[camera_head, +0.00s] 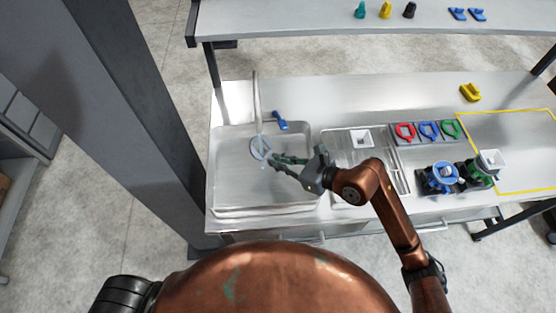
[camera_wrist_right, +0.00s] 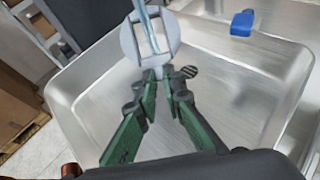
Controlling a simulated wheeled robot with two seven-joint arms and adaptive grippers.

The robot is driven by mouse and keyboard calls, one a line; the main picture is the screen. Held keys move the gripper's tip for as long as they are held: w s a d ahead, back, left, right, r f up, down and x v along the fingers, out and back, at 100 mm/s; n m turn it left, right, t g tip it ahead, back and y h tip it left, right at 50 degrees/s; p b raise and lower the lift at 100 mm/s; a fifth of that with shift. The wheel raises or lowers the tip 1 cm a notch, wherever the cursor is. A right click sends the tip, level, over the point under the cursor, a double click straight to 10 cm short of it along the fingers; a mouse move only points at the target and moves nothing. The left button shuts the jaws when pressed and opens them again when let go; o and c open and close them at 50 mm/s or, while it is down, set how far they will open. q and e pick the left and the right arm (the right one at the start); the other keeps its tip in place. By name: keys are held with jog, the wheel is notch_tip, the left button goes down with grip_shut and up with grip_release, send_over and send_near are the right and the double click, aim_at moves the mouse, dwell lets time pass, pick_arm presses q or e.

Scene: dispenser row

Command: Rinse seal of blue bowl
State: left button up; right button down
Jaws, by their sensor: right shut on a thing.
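A pale grey-blue round seal (camera_head: 259,145) is in the sink (camera_head: 225,190), under the spout of the tap (camera_head: 257,95). My right gripper (camera_head: 274,161) is shut on the seal's near edge. In the right wrist view the seal (camera_wrist_right: 131,42) is held up beyond the fingertips (camera_wrist_right: 158,76), and a bluish stream of water (camera_wrist_right: 148,30) crosses its face. A dispenser with a blue bowl (camera_head: 436,180) stands on the right part of the counter. My left gripper is not in view.
A blue handle (camera_head: 279,120) is by the sink's back edge. A drainer (camera_head: 340,185) with a white square piece (camera_head: 361,138) is right of the sink. Red (camera_head: 404,131), blue and green pieces sit in a holder. A green dispenser (camera_head: 476,177) stands beside the blue one.

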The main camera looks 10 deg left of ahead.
jog(key=s+d+r+p, duration=0.1)
jog(key=s+d+p, duration=0.1)
jog(key=s, duration=0.6)
jog(key=shift+s+d+r+p, duration=0.25)
jog(key=shift+s+p, duration=0.05)
jog(key=shift+p, duration=0.55)
